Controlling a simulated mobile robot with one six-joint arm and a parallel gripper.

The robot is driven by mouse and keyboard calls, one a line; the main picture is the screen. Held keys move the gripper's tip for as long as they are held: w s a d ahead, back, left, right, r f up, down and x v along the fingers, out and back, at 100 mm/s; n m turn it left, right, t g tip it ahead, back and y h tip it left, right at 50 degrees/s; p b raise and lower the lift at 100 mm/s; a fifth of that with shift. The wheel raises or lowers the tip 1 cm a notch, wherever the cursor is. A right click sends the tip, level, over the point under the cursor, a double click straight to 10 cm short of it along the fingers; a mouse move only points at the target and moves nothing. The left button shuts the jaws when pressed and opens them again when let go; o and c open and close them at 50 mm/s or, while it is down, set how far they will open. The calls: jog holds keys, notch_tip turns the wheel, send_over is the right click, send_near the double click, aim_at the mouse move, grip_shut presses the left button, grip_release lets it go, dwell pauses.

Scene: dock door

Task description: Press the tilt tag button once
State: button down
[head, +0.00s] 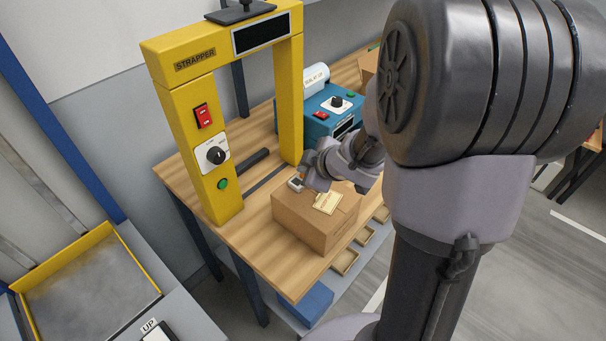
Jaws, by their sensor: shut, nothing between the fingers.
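A cardboard box (300,223) stands on the wooden bench. On its top, near the back left edge, is a small pale device (296,184) with a dark part, which may be the tilt tag; its button cannot be made out. A cream paper label (328,202) lies on the box top to the right of it. My gripper (306,182) is shut and empty, just over the box top beside the small device. My gripper partly hides the device, and I cannot tell whether they touch.
A yellow strapper frame (209,150) with a red switch, a knob and a green button stands at left on the bench (262,250). A blue machine (318,122) stands behind my gripper.

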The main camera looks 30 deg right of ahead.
jog(key=shift+f, duration=0.35)
dwell(0.5)
jog(key=shift+r+p, duration=0.6)
jog(key=shift+r, duration=0.2)
jog(key=shift+r, duration=0.1)
notch_tip(320, 180, up, 5)
jog(key=p, duration=0.5)
